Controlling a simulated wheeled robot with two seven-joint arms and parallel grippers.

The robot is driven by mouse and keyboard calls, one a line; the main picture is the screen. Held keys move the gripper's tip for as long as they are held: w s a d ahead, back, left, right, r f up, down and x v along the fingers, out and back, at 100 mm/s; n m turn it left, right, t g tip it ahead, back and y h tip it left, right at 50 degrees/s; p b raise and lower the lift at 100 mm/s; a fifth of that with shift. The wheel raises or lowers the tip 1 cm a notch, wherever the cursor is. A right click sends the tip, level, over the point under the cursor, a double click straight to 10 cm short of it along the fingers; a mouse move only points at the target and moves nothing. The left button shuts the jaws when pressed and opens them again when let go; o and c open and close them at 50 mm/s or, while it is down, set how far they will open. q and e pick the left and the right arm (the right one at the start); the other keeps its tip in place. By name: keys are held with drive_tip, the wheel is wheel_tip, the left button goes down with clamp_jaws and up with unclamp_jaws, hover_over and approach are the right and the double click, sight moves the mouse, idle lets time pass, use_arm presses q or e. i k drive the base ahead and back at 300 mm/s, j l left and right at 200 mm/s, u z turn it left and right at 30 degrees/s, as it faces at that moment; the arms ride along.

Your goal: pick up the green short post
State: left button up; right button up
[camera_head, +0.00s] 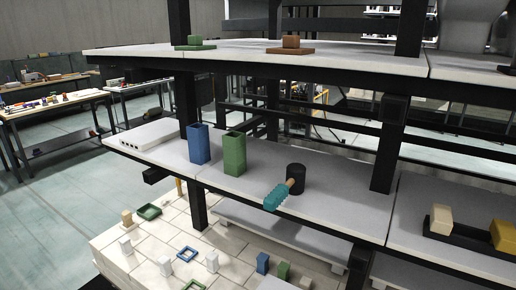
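A small green post (283,271) stands low in the picture on the pale tiled deck, just right of a small blue post (262,263). A larger green square tube (235,153) stands upright with an open top on the middle shelf, beside a similar blue tube (199,144). Neither of my grippers is in view, and nothing is seen touching the green posts.
Cream posts (212,262), a blue square ring (187,254) and green ring (149,212) sit on the tiled deck (150,246). The grey middle shelf (335,209) overhangs its back. Dark uprights (386,145) stand between shelves.

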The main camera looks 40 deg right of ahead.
sight(234, 149)
drive_tip(key=i+l+z, duration=0.15)
drive_tip(key=z, duration=0.25)
drive_tip(key=i+z, duration=0.55)
drive_tip(key=z, duration=0.3)
drive_tip(key=i+z, duration=0.2)
drive_tip(key=z, duration=0.2)
